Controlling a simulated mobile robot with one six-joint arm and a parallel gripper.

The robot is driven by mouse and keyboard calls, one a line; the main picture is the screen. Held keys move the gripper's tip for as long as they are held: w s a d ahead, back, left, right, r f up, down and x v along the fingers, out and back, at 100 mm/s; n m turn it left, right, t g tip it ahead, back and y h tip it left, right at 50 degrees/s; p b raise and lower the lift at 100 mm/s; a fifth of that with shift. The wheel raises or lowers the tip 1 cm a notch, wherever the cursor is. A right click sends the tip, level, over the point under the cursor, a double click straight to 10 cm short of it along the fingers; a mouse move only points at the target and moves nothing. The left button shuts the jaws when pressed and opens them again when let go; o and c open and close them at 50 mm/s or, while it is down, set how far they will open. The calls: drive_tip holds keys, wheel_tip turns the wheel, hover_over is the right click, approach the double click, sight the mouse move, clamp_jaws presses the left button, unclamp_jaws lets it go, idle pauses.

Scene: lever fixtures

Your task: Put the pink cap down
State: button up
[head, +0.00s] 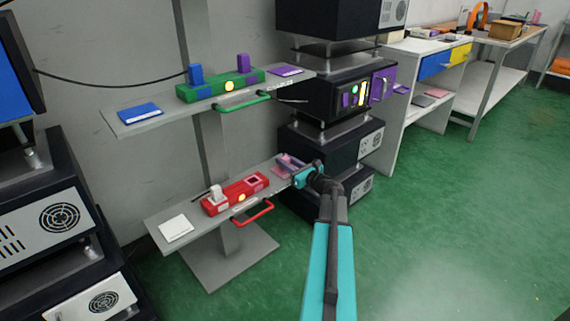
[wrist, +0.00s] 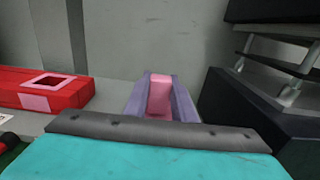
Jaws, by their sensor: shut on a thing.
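The pink cap (wrist: 160,92) is between the two grey-purple fingers of my gripper (wrist: 161,96) in the wrist view. My gripper (head: 289,162) is shut on it at the right end of the lower shelf (head: 197,237) in the head view. A pinkish flat patch (head: 284,172) shows there around the fingers, partly hidden by them. I cannot tell whether the cap touches the shelf. Left of my gripper is the red fixture (head: 222,201), with an empty pink-rimmed square opening (head: 252,181), also in the wrist view (wrist: 54,80).
The red fixture has a white cap (head: 216,193) and a red handle (head: 254,213). A white pad (head: 176,228) lies at the shelf's left. The upper shelf (head: 150,124) holds a green fixture (head: 212,92). Black cabinets (head: 318,148) stand close on the right.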

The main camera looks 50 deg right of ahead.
drive_tip(key=shift+f, duration=0.1)
drive_tip(key=o, duration=1.1)
drive_tip(key=shift+c, duration=0.2)
drive_tip(key=shift+r, duration=0.2)
drive_tip(key=shift+s+a, duration=0.1)
drive_tip(key=shift+s, duration=0.55)
drive_tip(key=s+p, duration=0.3)
drive_tip(key=s, duration=0.7)
drive_tip(key=shift+s+a, duration=0.35)
